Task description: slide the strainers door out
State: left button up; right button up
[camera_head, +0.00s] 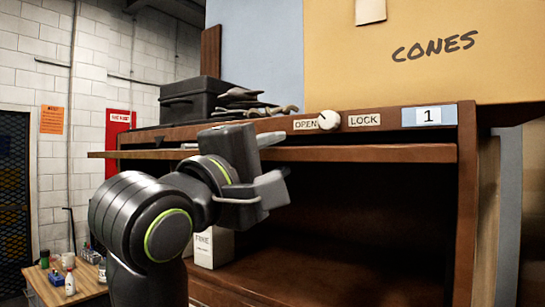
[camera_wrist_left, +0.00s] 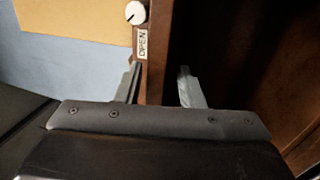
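A flat brown wooden panel (camera_head: 380,154) lies level under the top rail of the cabinet, its front edge toward me, above an open dark compartment. I take it for the strainers door; no such label is readable. My left gripper (camera_head: 272,160) is at the panel's front edge, one finger above it and one below. In the left wrist view the open fingers (camera_wrist_left: 160,88) stand either side of a wooden edge, with a gap on the right finger's side. Contact on the other side cannot be told. My right gripper is not in view.
The top rail (camera_head: 390,118) carries a white knob (camera_head: 328,120) between OPEN and LOCK labels, and a plate marked 1. A black case (camera_head: 195,98) sits on top. A white box (camera_head: 213,247) stands low in the compartment. A small table (camera_head: 65,290) is at lower left.

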pick_arm(q)
grip_shut()
jog(key=shift+s+a+p, duration=0.45)
jog(key=shift+s+a, duration=0.15)
jog(key=shift+s, duration=0.2)
jog(key=shift+s+a+p, duration=0.5)
jog(key=shift+s+a, duration=0.3)
jog(key=shift+s, duration=0.2)
jog(key=shift+s+a+p, duration=0.45)
jog(key=shift+s+a, duration=0.3)
jog(key=shift+s, duration=0.25)
jog(key=shift+r, duration=0.1)
